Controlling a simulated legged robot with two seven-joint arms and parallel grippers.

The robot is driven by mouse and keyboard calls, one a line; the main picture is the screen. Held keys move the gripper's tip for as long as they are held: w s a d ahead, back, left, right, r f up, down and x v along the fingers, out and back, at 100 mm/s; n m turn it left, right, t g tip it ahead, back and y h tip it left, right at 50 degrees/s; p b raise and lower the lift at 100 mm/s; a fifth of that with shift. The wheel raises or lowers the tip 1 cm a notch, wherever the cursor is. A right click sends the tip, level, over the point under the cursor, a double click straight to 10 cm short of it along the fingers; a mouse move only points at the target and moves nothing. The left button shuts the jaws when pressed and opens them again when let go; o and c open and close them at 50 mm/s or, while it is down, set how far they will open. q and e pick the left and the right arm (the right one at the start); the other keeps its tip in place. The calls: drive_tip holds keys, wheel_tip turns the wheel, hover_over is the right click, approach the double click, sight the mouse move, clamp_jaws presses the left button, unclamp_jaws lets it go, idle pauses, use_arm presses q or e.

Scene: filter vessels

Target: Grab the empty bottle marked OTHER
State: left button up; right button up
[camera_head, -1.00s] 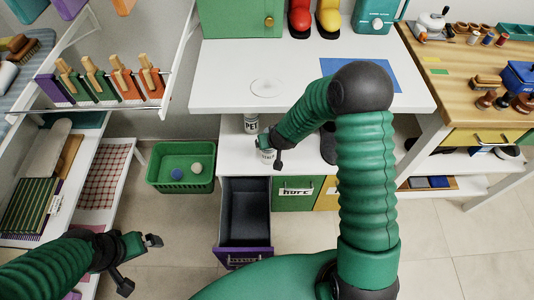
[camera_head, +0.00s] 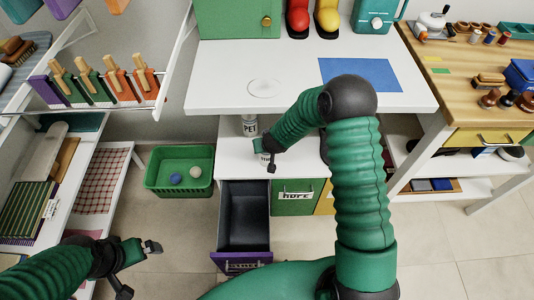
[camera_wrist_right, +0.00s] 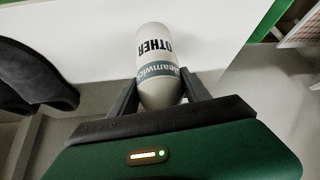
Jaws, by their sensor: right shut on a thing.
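The bottle marked OTHER (camera_wrist_right: 156,62) is pale grey-white with a blue-grey band, and sits between the fingers of my right gripper (camera_wrist_right: 160,95) in the right wrist view. My right gripper is shut on it. In the head view my right gripper (camera_head: 267,156) is at the white lower shelf, below the tabletop, and the bottle is mostly hidden by it. A second bottle marked PET (camera_head: 250,127) stands just behind it on the shelf. My left gripper (camera_head: 138,270) is open and empty at the lower left, over the floor.
An open drawer with a purple front (camera_head: 243,262) juts out below the shelf. A green cabinet marked HDPE (camera_head: 293,197) is beside it. A green basket (camera_head: 180,190) with two balls is on the floor at left. The white tabletop (camera_head: 220,85) overhangs the shelf. A dark object shows in the right wrist view (camera_wrist_right: 35,75).

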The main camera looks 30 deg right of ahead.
drive_tip(key=shift+a, duration=0.15)
clamp_jaws()
